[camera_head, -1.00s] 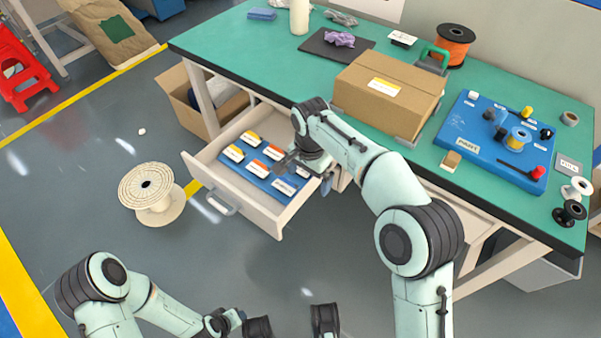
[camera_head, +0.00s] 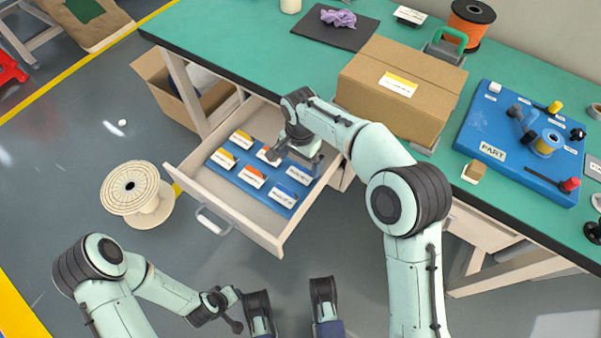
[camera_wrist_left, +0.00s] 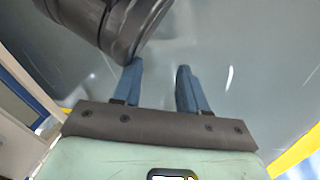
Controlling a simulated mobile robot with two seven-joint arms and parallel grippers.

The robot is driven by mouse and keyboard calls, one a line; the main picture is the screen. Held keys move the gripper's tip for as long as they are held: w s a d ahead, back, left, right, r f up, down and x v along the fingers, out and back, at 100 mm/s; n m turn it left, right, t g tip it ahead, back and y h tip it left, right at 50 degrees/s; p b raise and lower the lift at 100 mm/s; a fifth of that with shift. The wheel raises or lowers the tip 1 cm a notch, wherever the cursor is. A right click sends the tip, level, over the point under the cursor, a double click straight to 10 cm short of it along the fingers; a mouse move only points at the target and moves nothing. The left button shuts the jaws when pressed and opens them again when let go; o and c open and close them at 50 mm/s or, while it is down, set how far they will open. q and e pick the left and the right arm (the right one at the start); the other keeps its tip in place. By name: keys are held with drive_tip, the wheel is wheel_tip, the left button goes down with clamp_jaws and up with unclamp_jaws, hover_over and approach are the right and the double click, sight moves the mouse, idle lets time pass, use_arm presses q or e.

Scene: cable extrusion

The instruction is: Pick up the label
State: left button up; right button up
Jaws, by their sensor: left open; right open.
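Several labels lie in rows on a blue tray (camera_head: 226,172) inside the open drawer (camera_head: 183,172). They include a yellow-edged label (camera_head: 240,139), an orange-edged label (camera_head: 252,177) and a blue-edged label (camera_head: 285,196). My right gripper (camera_head: 294,160) is open over the back right part of the tray and hides some labels there. Whether it touches a label I cannot tell. My left gripper (camera_head: 291,296) is open and empty in front of the drawer, over the floor. Its two blue fingers stand apart in the left wrist view (camera_wrist_left: 160,72).
A green workbench (camera_head: 235,40) stands above the drawer, with a cardboard box (camera_head: 395,85) and a blue part board (camera_head: 500,130) on it. An open carton (camera_head: 160,80) is left of the drawer. A cable spool (camera_head: 135,192) stands on the floor. Floor between spool and drawer is clear.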

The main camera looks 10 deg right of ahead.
sight(299, 175)
wheel_tip(299, 175, down, 5)
drive_tip(key=shift+w+a+f+b, duration=0.1)
drive_tip(key=shift+b, duration=0.9)
drive_tip(key=shift+f, duration=0.4)
use_arm(q)
drive_tip(key=shift+g, duration=0.9)
drive_tip(key=s+f, duration=0.2)
drive_tip(key=s, duration=0.1)
drive_tip(key=s+f, duration=0.1)
drive_tip(key=shift+s+a+f, duration=0.25)
drive_tip(key=shift+a+f, duration=0.05)
drive_tip(key=shift+a, duration=0.05)
drive_tip(key=shift+r, duration=0.15)
use_arm(e)
drive_tip(key=shift+f, duration=0.15)
drive_tip(key=shift+c, duration=0.3)
drive_tip(key=c, duration=0.6)
